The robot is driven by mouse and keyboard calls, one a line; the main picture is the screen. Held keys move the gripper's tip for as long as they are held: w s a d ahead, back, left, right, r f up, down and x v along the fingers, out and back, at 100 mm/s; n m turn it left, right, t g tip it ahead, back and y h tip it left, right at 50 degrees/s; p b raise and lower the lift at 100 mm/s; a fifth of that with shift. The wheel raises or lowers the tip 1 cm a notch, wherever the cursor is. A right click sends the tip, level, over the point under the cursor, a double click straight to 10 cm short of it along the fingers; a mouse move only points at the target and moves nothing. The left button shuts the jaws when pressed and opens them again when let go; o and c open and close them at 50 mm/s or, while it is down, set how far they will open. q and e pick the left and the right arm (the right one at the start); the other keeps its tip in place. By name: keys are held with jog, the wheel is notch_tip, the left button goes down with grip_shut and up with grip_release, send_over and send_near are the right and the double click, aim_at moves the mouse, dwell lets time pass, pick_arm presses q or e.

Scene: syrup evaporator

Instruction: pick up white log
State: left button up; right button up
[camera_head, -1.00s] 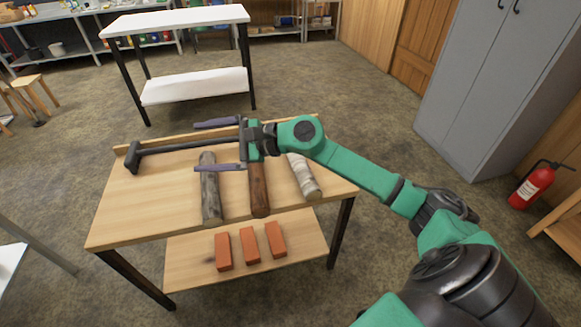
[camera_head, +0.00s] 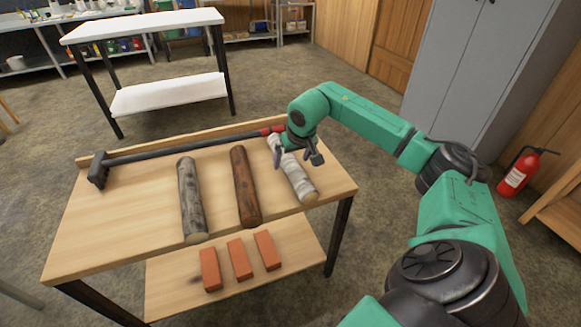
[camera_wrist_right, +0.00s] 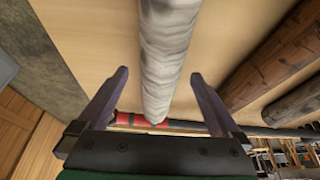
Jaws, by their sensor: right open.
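The white log (camera_head: 298,180) lies at the right end of the wooden table, the rightmost of three logs. My right gripper (camera_head: 296,158) is over its far half, and part of the log is hidden behind it. In the right wrist view the white log (camera_wrist_right: 166,55) runs between the two spread fingers of the right gripper (camera_wrist_right: 158,85), with a gap on each side. The gripper is open and holds nothing. My left gripper is not in view.
A brown log (camera_head: 244,187) and a grey log (camera_head: 191,198) lie left of the white log. A long-handled tool (camera_head: 180,152) with a red grip lies along the table's back edge. Several orange bricks (camera_head: 239,258) sit on the lower shelf. A white table (camera_head: 145,24) stands behind.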

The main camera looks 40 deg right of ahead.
jog(key=x, duration=0.2)
jog(key=shift+w+f, duration=0.15)
jog(key=shift+f, duration=0.2)
jog(key=c, duration=1.5)
jog(key=shift+r, duration=0.1)
grip_shut()
jog(key=shift+r, duration=0.1)
